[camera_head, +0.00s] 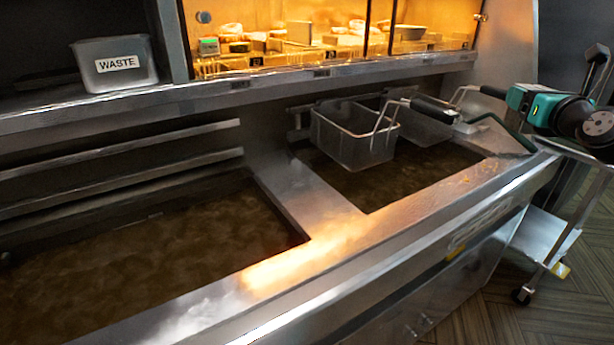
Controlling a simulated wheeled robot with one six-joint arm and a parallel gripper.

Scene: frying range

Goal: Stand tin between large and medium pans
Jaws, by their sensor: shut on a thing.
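The large pan, a wide vat of brown oil (150,270), fills the lower left. The medium pan, a smaller oil vat (390,185), is to its right. A flat steel divider (310,205) runs between them, with nothing standing on the part I see. A grey metal tin (116,79) labelled WASTE stands upright on the shelf at the upper left; I cannot tell whether it is the task's tin. I cannot make out my gripper in this view.
Two wire baskets, a nearer one (353,134) and one behind (421,122), hang at the medium pan's back. A lit food cabinet (330,35) is behind. A teal and black device (545,107) is at right, above a wheeled trolley (545,235). The front ledge is clear.

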